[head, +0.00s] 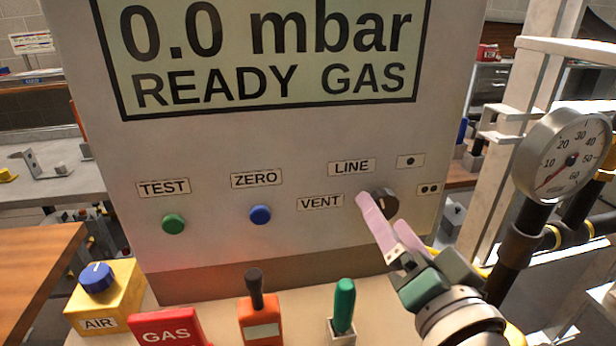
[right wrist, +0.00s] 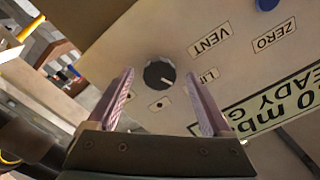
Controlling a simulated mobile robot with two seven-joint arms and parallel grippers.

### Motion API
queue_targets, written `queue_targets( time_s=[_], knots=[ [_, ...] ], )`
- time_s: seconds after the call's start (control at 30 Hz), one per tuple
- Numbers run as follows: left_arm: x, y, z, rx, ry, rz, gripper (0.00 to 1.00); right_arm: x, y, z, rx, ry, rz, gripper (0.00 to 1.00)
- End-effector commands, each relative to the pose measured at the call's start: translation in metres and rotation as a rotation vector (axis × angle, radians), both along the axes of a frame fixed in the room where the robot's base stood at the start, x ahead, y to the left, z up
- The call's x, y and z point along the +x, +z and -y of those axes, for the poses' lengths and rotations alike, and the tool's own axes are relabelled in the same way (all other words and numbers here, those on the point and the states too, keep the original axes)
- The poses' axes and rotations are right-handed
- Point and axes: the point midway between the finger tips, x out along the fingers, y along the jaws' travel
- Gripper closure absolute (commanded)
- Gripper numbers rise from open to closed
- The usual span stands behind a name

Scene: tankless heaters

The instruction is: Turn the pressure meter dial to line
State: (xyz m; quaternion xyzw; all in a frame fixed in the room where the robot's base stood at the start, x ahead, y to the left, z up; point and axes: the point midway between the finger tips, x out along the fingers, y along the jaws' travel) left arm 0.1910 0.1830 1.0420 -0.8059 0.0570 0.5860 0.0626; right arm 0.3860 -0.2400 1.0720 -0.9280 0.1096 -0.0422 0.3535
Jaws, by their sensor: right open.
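The black dial (head: 384,202) sits on the grey panel, with the LINE label (head: 352,167) above it and the VENT label (head: 320,202) to its left. My right gripper (head: 380,212) is open in front of the dial. In the right wrist view the dial (right wrist: 159,73) shows between and beyond the two fingers, which appear apart from it. Its white mark points to the lower right there, roughly between the partly hidden LINE label (right wrist: 208,76) and the one-dot label (right wrist: 157,105). My left gripper is not in view.
The display (head: 268,50) reads 0.0 mbar READY GAS. A green TEST button (head: 173,224) and a blue ZERO button (head: 261,215) are on the panel. Below stand a yellow AIR box (head: 105,297), a red GAS block (head: 170,328) and two levers. A round gauge (head: 562,155) is at right.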

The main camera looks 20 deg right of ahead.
Motion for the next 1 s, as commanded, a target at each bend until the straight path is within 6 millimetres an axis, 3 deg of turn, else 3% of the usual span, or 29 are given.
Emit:
queue_targets(
  time_s=[0.2,0.4,0.6,1.0],
  knots=[
    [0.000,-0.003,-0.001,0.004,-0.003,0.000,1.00,-0.044,-0.002,-0.011,0.002,0.000,-0.004,0.16],
    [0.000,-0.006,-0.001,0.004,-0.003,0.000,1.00,-0.073,-0.001,-0.017,0.002,-0.001,-0.002,0.16],
    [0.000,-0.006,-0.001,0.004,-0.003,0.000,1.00,-0.082,0.000,-0.020,0.002,0.000,0.000,0.16],
    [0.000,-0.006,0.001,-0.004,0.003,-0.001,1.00,-0.082,0.000,-0.020,0.001,0.000,0.000,0.16]
  ],
)
